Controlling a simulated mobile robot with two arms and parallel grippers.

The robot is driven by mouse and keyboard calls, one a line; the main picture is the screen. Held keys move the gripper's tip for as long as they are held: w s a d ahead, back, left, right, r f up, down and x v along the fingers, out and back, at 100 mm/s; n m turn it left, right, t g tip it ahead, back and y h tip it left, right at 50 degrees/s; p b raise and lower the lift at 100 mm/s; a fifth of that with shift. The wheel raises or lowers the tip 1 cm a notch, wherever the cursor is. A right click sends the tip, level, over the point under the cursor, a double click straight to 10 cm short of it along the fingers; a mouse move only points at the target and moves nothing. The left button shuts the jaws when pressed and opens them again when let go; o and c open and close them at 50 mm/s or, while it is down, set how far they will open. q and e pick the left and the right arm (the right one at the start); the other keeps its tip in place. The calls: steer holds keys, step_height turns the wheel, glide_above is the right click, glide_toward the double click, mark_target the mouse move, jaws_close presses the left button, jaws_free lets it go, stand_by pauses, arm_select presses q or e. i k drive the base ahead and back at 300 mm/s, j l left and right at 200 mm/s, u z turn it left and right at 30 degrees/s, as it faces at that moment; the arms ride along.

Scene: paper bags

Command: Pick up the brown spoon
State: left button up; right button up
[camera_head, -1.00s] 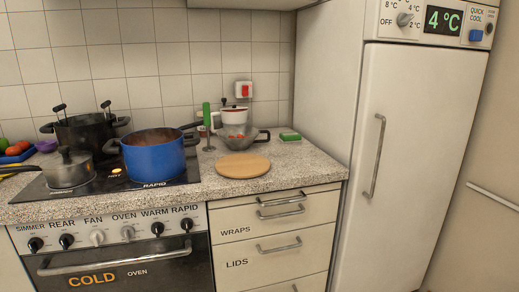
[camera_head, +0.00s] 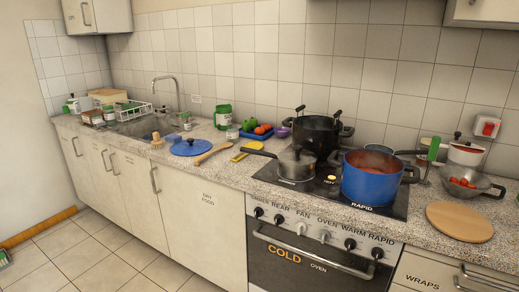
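A brown spoon (camera_head: 210,154) lies flat on the speckled counter (camera_head: 222,172), between a blue lid (camera_head: 190,147) and a yellow utensil (camera_head: 244,152). It slants from the front left toward the back right. Neither of my grippers is in view, so nothing is seen near the spoon.
A grey saucepan (camera_head: 297,163), a blue pot (camera_head: 370,178) and a black pot (camera_head: 317,133) stand on the hob right of the spoon. A blue tray with vegetables (camera_head: 257,135) is behind it. The sink (camera_head: 145,124) is to the left. The floor (camera_head: 75,250) is clear in front.

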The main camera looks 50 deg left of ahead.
mark_target(226, 145)
steer(key=u, duration=1.8)
